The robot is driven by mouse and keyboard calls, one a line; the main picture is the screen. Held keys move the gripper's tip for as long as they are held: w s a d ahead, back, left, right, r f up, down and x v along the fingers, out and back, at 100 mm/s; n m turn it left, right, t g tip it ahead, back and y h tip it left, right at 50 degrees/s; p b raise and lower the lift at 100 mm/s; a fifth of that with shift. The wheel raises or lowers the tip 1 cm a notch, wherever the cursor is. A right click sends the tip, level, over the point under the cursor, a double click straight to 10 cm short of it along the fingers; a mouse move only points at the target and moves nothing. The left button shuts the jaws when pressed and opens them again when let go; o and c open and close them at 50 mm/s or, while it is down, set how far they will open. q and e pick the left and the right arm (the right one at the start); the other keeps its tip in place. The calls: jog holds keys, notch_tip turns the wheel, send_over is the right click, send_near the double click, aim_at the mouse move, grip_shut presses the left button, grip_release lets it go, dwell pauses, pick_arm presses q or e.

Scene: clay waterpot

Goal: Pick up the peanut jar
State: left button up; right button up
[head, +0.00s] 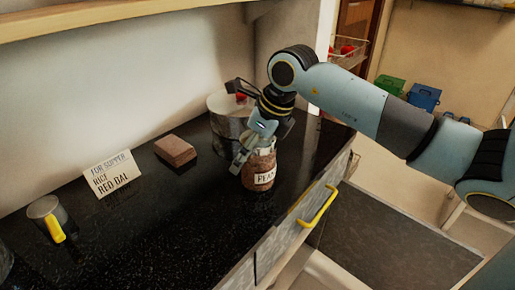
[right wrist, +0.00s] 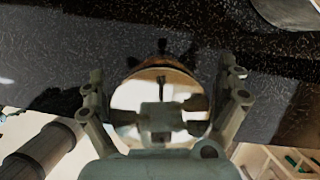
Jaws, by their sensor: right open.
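The peanut jar (head: 260,172) stands upright on the black counter, brown inside, with a white label reading "PEA…". My right gripper (head: 252,150) comes down over its top from above, and its body hides the lid in the head view. In the right wrist view the shiny round jar top (right wrist: 133,97) lies between the two spread fingers of the right gripper (right wrist: 162,75). The fingers are open, one on each side of the jar; I cannot tell whether they touch it. My left gripper is not in view.
A metal pot (head: 222,104) stands close behind the jar. A brown block (head: 175,151), a supper note (head: 112,174) and a grey mug with a yellow handle (head: 46,215) are to the left. The counter's front edge, with a yellow drawer handle (head: 318,206), is near.

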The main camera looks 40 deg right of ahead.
jog(key=shift+f, duration=0.1)
jog(key=shift+c, duration=0.3)
jog(key=c, duration=1.4)
jog(key=shift+c, duration=0.2)
